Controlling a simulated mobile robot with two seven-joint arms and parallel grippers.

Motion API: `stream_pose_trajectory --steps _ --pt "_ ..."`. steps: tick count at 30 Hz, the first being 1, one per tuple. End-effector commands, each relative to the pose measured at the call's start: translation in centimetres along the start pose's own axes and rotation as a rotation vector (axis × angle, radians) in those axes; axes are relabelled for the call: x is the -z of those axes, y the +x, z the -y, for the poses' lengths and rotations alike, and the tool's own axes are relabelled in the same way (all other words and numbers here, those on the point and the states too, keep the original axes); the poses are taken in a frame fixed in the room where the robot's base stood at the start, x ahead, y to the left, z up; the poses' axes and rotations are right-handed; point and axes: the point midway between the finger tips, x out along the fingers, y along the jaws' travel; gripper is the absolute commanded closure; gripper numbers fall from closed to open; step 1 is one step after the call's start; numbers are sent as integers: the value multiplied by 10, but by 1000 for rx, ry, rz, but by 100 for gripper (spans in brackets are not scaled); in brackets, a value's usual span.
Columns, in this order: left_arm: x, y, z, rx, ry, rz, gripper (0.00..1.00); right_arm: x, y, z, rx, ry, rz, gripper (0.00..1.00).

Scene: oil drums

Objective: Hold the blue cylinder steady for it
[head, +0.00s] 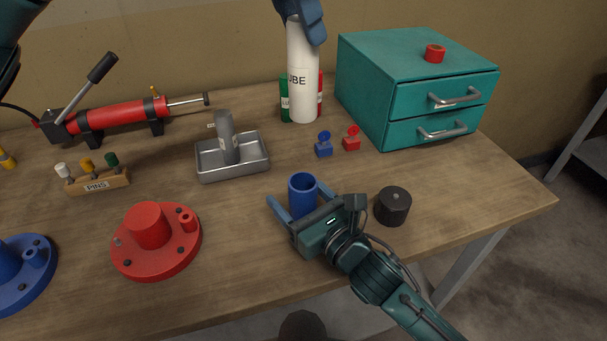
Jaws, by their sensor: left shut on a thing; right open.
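The blue cylinder (302,190), a hollow open-topped cup shape, stands upright on the table in front of my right gripper (297,193). That gripper is low over the table and open, with a finger on either side of the cylinder; I cannot tell whether either touches it. The lower part of the cylinder is hidden by the gripper. A separate blue hand (303,20) at the top is at the upper end of a white bottle (303,75) marked "UBE".
A black knob (393,205) stands close right of my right gripper. Blue (324,146) and red (351,140) small parts lie behind. A metal tray (235,172), red flange (155,262), pin rack (97,184), grease gun (118,114) and teal drawer cabinet (375,85) surround it.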

Motion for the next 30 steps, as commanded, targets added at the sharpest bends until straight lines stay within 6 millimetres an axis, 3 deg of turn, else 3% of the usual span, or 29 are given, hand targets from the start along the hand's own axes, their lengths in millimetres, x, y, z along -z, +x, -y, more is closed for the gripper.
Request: stream_pose_trajectory --steps 4,25,30 --pt "0 0 0 0 0 1 100 0 0 0 0 1 0 32" --pt "0 0 0 0 0 1 100 0 0 0 0 1 0 89" --pt "5 13 -1 -2 -1 -2 100 0 0 0 0 1 0 90"
